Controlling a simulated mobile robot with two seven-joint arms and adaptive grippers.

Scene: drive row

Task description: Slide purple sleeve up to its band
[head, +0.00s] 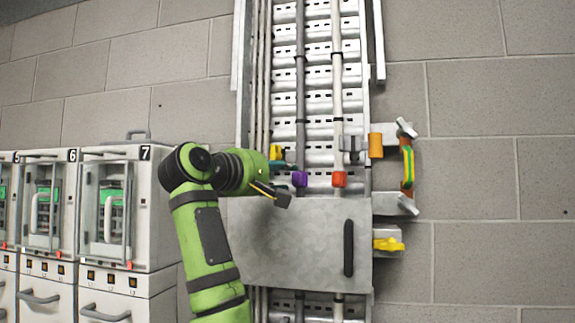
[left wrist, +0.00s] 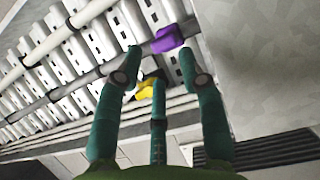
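The purple sleeve (head: 299,179) sits low on a grey vertical pipe, just above a metal cover plate. It also shows in the left wrist view (left wrist: 170,37), just beyond the fingertips. Darker rings show higher on that pipe (head: 300,58); I cannot tell which one is the band. My left gripper (head: 286,167) is just left of the purple sleeve, its dark green fingers partly hidden by the wrist. In the left wrist view the gripper (left wrist: 160,53) has its fingers spread apart with nothing held between them. My right gripper is not in view.
A red sleeve (head: 339,180) sits on the pale pipe to the right. A yellow piece (head: 276,153) is left of the purple sleeve. The metal cover plate (head: 300,243) with a dark handle lies below. An orange-green handle (head: 407,168) is at right; grey cabinets (head: 127,210) stand left.

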